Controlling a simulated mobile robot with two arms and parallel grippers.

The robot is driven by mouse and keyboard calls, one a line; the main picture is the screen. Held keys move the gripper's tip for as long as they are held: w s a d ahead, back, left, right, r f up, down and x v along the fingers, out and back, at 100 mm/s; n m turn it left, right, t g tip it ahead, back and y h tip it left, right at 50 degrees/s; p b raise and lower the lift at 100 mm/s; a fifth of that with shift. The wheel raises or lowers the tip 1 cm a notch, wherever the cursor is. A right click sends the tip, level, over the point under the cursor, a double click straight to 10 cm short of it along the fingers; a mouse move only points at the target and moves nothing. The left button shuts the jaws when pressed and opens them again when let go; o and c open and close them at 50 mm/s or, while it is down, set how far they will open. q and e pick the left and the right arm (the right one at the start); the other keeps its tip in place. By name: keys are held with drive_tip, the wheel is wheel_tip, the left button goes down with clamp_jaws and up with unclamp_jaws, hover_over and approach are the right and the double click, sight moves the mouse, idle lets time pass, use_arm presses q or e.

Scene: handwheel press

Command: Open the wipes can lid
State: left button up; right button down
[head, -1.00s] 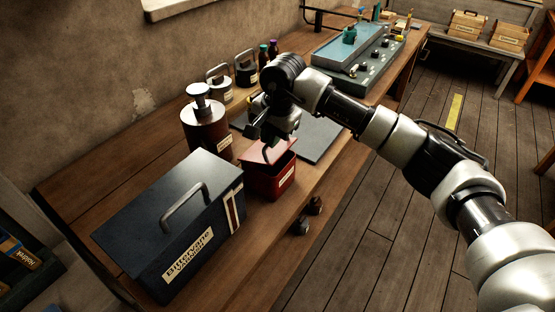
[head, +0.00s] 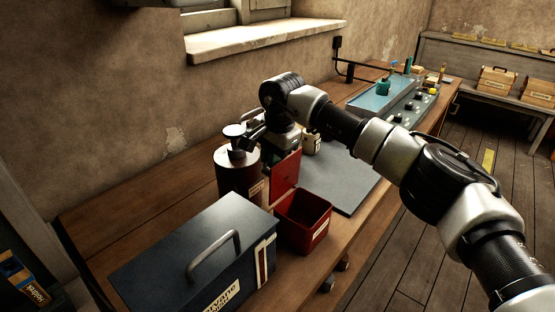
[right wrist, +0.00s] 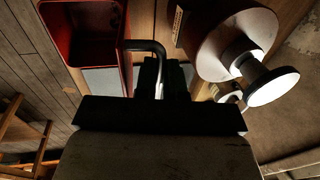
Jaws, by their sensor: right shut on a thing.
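The wipes can (head: 304,222) is a small red box on the bench in the head view. Its red lid (head: 286,174) stands raised, roughly upright at the back edge, and the box's dark inside shows. My right gripper (head: 258,142) is behind the raised lid, beside the brown canister. In the right wrist view the open can (right wrist: 82,42) is at top left. There my right gripper (right wrist: 157,75) is shut on the lid's dark bent handle (right wrist: 150,45); the fingers are partly hidden by the gripper's own body. My left gripper is not in view.
A dark blue box (head: 195,255) with a handle stands in front left of the can. A brown canister (head: 238,175) with a knob top stands close left of the lid. A grey mat (head: 340,183) lies to the right, mostly clear. The wall and window sill (head: 260,40) are behind.

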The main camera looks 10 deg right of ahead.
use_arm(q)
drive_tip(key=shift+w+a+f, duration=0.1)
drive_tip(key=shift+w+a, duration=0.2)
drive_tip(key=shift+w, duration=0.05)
use_arm(e)
drive_tip(key=shift+w+a+f, duration=0.8)
drive_tip(key=shift+w+a, duration=0.1)
drive_tip(key=shift+a, duration=0.15)
drive_tip(key=shift+r, duration=0.1)
drive_tip(key=c, duration=1.5)
unclamp_jaws()
drive_tip(key=shift+w+a, duration=0.1)
drive_tip(key=shift+c, duration=0.2)
drive_tip(key=shift+o, duration=1.2)
drive_tip(key=shift+w+a, duration=0.15)
drive_tip(key=shift+o, duration=0.5)
drive_tip(key=shift+w+a, duration=0.15)
drive_tip(key=shift+w, duration=0.05)
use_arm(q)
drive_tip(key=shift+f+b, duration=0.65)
use_arm(e)
wheel_tip(320, 180, up, 10)
drive_tip(key=s+d, duration=0.2)
drive_tip(key=shift+r, duration=0.25)
